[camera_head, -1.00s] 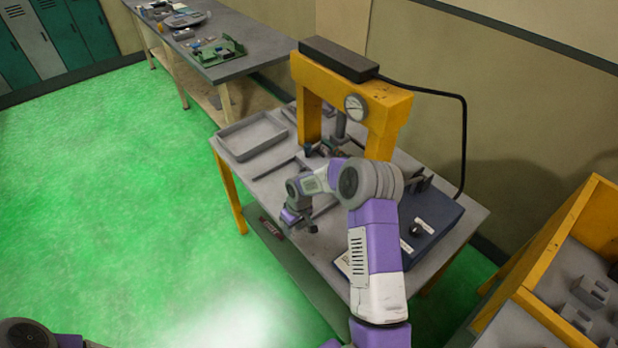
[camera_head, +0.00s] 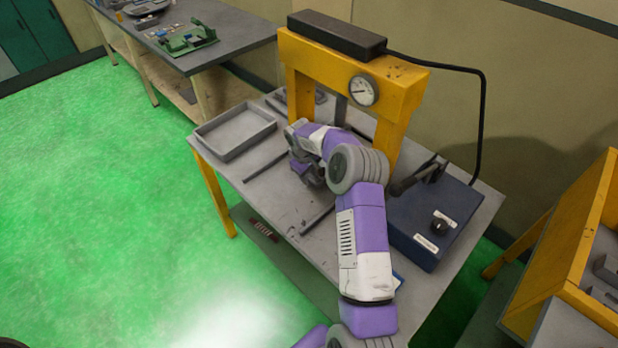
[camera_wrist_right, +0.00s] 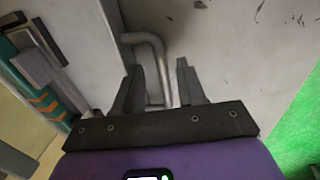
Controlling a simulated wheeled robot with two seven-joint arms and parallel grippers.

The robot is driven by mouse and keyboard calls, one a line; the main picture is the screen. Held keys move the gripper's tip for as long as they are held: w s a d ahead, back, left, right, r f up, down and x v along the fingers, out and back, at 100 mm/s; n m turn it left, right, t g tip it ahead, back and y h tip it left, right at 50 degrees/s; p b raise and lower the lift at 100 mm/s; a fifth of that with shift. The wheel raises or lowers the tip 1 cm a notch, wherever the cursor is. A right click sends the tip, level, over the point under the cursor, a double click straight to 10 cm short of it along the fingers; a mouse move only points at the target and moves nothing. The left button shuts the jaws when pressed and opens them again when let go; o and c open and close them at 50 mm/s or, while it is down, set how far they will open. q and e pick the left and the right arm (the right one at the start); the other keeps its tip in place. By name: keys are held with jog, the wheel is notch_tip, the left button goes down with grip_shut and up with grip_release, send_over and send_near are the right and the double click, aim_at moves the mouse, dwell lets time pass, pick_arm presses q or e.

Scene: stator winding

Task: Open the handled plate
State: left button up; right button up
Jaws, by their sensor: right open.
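In the right wrist view, a bent grey metal handle (camera_wrist_right: 155,55) curves down between the two fingers of my right gripper (camera_wrist_right: 158,85). The fingers are apart, one on each side of the handle's lower part. I cannot tell whether they touch it. A flat grey surface (camera_wrist_right: 85,45) lies left of the handle, and I cannot tell if it is the plate itself. In the head view my right gripper (camera_head: 308,176) is low over the table under the yellow press, and the arm hides the handle there. My left gripper is not in view.
A yellow press frame (camera_head: 405,90) with a gauge (camera_head: 363,90) stands over the grey table (camera_head: 275,205). A grey tray (camera_head: 235,133) lies at left, a blue control box (camera_head: 432,222) at right. Dark bars (camera_head: 317,221) lie on the table. Green floor is free at left.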

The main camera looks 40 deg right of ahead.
jog(key=shift+d+f, duration=0.15)
jog(key=shift+f, duration=0.6)
grip_shut()
